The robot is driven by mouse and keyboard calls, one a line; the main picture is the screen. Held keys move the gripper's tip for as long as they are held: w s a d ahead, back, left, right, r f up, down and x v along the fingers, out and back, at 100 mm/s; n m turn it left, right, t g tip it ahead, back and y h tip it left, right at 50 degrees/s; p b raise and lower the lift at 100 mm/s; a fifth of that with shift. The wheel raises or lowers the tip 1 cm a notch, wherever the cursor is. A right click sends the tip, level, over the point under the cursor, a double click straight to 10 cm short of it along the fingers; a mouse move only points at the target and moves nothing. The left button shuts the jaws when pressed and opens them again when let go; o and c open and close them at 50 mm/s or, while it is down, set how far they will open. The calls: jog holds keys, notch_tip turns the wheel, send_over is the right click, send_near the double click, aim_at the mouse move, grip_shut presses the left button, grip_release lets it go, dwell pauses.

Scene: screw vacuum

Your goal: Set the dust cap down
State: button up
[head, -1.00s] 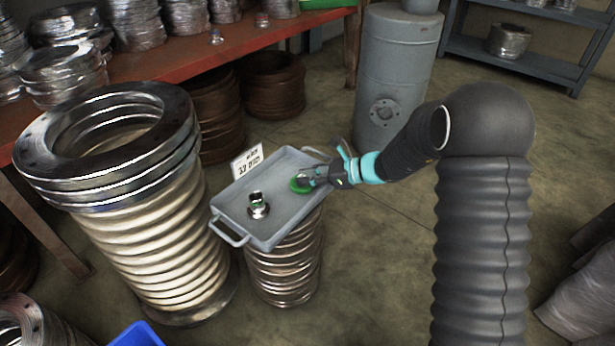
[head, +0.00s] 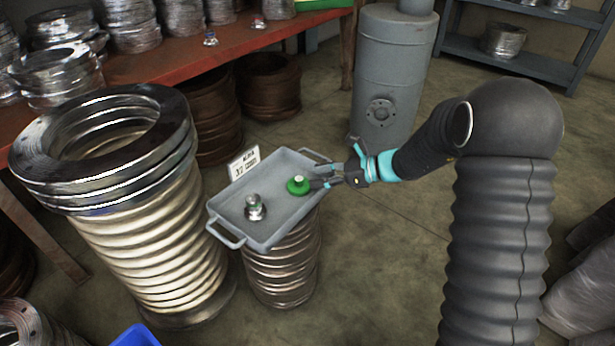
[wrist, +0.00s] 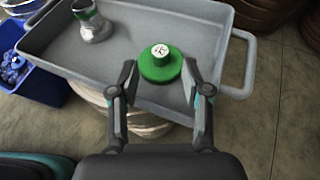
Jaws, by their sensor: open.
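The green dust cap (head: 298,185) sits on the floor of the grey tray (head: 238,204), toward its right side. It has a wide disc and a raised knob with a pale top, and it also shows in the wrist view (wrist: 160,66). My gripper (head: 318,184) is open just to the right of the cap. In the wrist view its fingers (wrist: 158,82) are spread at the near side of the cap, and no grip on it shows. A metal fitting (head: 255,208) stands upright in the tray, left of the cap.
The tray rests on a ribbed metal bellows (head: 283,268). A small white label card (head: 244,164) stands at its back edge. A large flanged bellows (head: 150,235) stands close at left. A blue bin (wrist: 22,72) is near the tray. Open floor lies to the right.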

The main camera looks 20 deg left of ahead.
jog(key=v, duration=0.7)
jog(key=s+d+r+n+t+h, duration=0.2)
jog(key=s+d+r+n+h, duration=0.2)
jog(key=s, duration=0.5)
jog(key=s+d+r+n+t+h, duration=0.1)
jog(key=s+d+r+n+h, duration=0.3)
jog(key=s+d+n, duration=0.4)
jog(key=s+d+r+n+t+h, duration=0.2)
jog(key=s+d+r+n+h, duration=0.2)
jog(key=s+d, duration=0.6)
jog(key=shift+s+d+r+n+t+h, duration=0.2)
jog(key=shift+s+d+n+t+h, duration=0.15)
jog(key=shift+s+n+h, duration=0.5)
jog(key=shift+s, duration=0.1)
jog(key=shift+r+p, duration=1)
jog(key=shift+p, duration=0.1)
